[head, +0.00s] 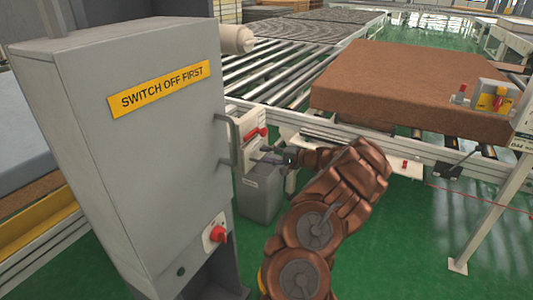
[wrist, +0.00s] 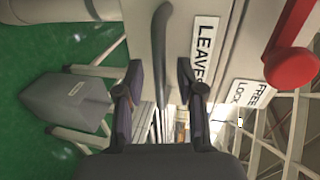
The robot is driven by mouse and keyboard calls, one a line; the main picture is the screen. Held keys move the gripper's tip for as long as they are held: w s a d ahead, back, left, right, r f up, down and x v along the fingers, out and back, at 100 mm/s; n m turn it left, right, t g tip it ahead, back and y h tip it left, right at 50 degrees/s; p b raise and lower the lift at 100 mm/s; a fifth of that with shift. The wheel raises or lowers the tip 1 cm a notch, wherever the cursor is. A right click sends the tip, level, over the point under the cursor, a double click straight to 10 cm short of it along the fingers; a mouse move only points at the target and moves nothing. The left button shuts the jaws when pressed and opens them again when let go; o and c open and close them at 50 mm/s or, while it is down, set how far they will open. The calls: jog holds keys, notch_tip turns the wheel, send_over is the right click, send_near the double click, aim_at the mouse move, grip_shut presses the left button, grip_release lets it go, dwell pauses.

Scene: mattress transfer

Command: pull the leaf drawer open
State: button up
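The leaf drawer (wrist: 180,25) has a pale front with a LEAVES label, seen sideways in the wrist view. Its dark bar handle (wrist: 162,55) runs down the picture between my two fingers. My gripper (wrist: 158,85) is open, one finger on each side of the handle, with a visible gap on both sides. In the head view my gripper (head: 275,158) reaches the white unit (head: 245,148) beside the grey cabinet. The drawer handle cannot be made out clearly there.
A red lever (head: 256,133) with a FREE LOCK label (wrist: 247,95) is close to the drawer. The grey cabinet (head: 130,130) stands left, with its own handle (head: 224,140). A grey bin (head: 262,195) sits below. A roller conveyor (head: 290,80) and brown mattress (head: 410,85) lie beyond.

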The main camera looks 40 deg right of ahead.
jog(key=shift+w+a+f, duration=0.1)
jog(key=shift+w, duration=0.2)
jog(key=shift+c, duration=0.3)
grip_shut()
